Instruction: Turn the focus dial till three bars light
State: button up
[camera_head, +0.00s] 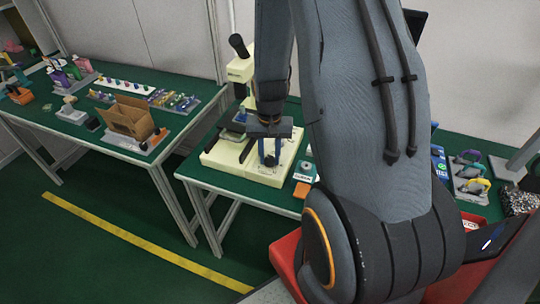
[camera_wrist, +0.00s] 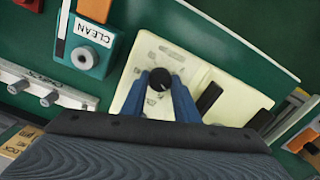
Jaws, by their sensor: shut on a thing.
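The focus dial (camera_wrist: 158,80) is a small dark round knob on a cream base plate (camera_wrist: 140,62) in the wrist view. My gripper (camera_wrist: 161,86) has its two blue fingers shut on the dial from both sides. In the head view my gripper (camera_head: 270,158) points down at the cream base (camera_head: 228,158) of the microscope (camera_head: 240,70). Faint small marks show on the plate beside the dial. I cannot tell which bars, if any, are lit.
A teal block (camera_wrist: 84,55) with a grey button and a CLEAN label stands beside the base. A grey rail with knobs (camera_wrist: 45,97) is at the left of the wrist view. An open cardboard box (camera_head: 128,118) stands on the left table. An orange pad (camera_head: 301,190) lies right of the base.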

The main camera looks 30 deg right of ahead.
aim_at(269, 158)
jog(key=m, duration=0.7)
jog(key=shift+w+r, duration=0.1)
jog(key=shift+w, duration=0.05)
dwell(0.6)
jog(key=o, duration=1.1)
jog(key=shift+c, duration=0.2)
jog(key=shift+r, duration=0.1)
jog(key=shift+r+b, duration=0.85)
jog(key=shift+r, duration=2.95)
jog(key=s+a+r+n, duration=0.3)
jog(key=s+a+n, duration=0.1)
jog(key=a+n, duration=0.2)
jog(key=s+a+r+n+t, duration=0.1)
jog(key=s+a+r+n, duration=0.3)
jog(key=a+n, duration=0.3)
jog(key=shift+n+b, duration=0.3)
jog(key=shift+n, duration=0.1)
